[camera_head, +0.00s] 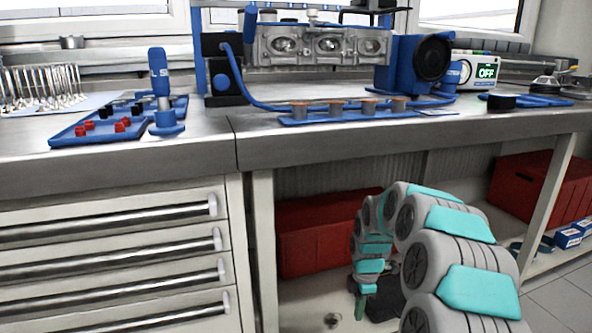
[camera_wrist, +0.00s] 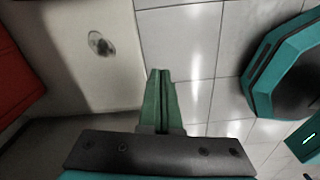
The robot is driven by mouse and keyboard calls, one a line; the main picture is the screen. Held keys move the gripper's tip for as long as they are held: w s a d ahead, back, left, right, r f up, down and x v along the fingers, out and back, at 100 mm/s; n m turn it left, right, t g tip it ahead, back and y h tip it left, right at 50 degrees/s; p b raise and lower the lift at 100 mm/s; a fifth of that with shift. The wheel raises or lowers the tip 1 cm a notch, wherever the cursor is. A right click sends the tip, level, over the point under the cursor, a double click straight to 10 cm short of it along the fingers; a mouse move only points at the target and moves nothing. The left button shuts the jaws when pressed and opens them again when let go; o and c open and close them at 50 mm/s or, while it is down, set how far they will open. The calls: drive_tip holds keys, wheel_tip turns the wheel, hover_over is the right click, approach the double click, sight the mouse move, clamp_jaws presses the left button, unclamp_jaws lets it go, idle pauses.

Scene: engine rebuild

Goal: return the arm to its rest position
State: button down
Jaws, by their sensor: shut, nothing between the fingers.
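My grey and teal arm (camera_head: 455,245) is in the lower right of the head view, bent over and reaching down in front of the bench's open lower shelf. My gripper (camera_head: 362,305) hangs at the arm's far end, pointing down, below the worktop. In the wrist view its green fingers (camera_wrist: 160,75) are together with nothing between them. Below them are the pale shelf board and the tiled floor (camera_wrist: 180,45).
The steel worktop (camera_head: 300,128) overhangs the shelf. An engine head (camera_head: 320,45) in a blue stand, a blue tray (camera_head: 100,125) and a device reading OFF (camera_head: 487,71) stand on it. Red boxes (camera_head: 318,238) sit below. Drawers (camera_head: 110,245) are at left; floor (camera_head: 560,300) shows at right.

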drive_tip(key=s+a+r+m+p, duration=0.1)
drive_tip(key=s+r+m+p, duration=0.1)
drive_tip(key=s+r+m, duration=0.5)
drive_tip(key=s+a+r+m+g+p, duration=0.1)
drive_tip(key=s+r, duration=0.5)
drive_tip(key=s, duration=0.5)
drive_tip(key=s+a+r+m+p, duration=0.1)
drive_tip(key=s+r+m+p, duration=0.1)
drive_tip(key=s+r+m, duration=0.6)
drive_tip(key=s+d+m+p, duration=0.1)
drive_tip(key=s+m, duration=0.2)
drive_tip(key=s, duration=1.1)
drive_tip(key=shift+s+g, duration=0.3)
drive_tip(key=shift+s, duration=0.1)
